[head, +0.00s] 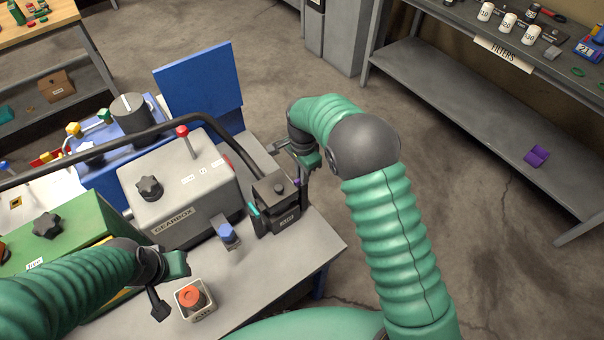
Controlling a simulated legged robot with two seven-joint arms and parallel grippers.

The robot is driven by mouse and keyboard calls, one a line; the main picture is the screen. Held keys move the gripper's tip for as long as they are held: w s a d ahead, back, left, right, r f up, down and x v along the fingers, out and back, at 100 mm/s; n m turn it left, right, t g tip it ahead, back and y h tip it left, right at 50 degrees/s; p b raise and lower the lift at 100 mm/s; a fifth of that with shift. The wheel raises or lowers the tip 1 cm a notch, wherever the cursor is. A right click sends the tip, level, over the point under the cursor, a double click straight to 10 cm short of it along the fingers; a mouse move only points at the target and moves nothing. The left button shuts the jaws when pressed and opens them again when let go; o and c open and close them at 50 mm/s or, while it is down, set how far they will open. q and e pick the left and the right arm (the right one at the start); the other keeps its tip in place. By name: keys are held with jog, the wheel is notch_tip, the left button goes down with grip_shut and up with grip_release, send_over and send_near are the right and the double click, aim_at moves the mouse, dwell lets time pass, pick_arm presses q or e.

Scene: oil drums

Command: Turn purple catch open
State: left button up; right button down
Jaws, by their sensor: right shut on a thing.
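A small dark box (274,205) stands near the right end of the grey bench, with a teal tab on its left side. A sliver of the purple catch (297,182) shows at the box's right side, mostly hidden by my gripper. My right gripper (303,187) reaches down beside the box and is shut on the purple catch. My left gripper (167,289) hangs over the front of the bench, near a red button box (195,299) and away from the catch; its finger gap does not show clearly.
A grey gearbox (180,190) with a red-tipped lever and a blue-capped post (228,235) stand left of the dark box. A black bar (100,157) crosses behind. A shelf (480,120) at right holds a purple item (537,156). Floor between is clear.

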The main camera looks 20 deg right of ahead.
jog(key=shift+s+a+n, duration=0.1)
jog(key=shift+n, duration=0.2)
jog(key=n, duration=0.1)
jog(key=n+p, duration=0.1)
jog(key=shift+a+n, duration=0.2)
jog(key=shift+n, duration=0.1)
jog(key=n+p, duration=0.1)
jog(key=n, duration=0.4)
jog(key=shift+s+f+n+p, duration=0.1)
jog(key=shift+s+n+p, duration=0.05)
jog(key=shift+n+p, duration=0.15)
jog(key=n, duration=0.4)
jog(key=shift+d+p, duration=0.15)
jog(key=shift+p, duration=0.25)
jog(key=n, duration=0.5)
jog(key=shift+s+d+f+p, duration=0.1)
jog(key=shift+f+p, duration=0.05)
jog(key=shift+p, duration=0.2)
jog(key=c, duration=1.6)
grip_release()
jog(key=shift+c, duration=0.2)
jog(key=shift+o, duration=0.8)
jog(key=shift+d+r, duration=0.1)
jog(key=shift+r, duration=0.1)
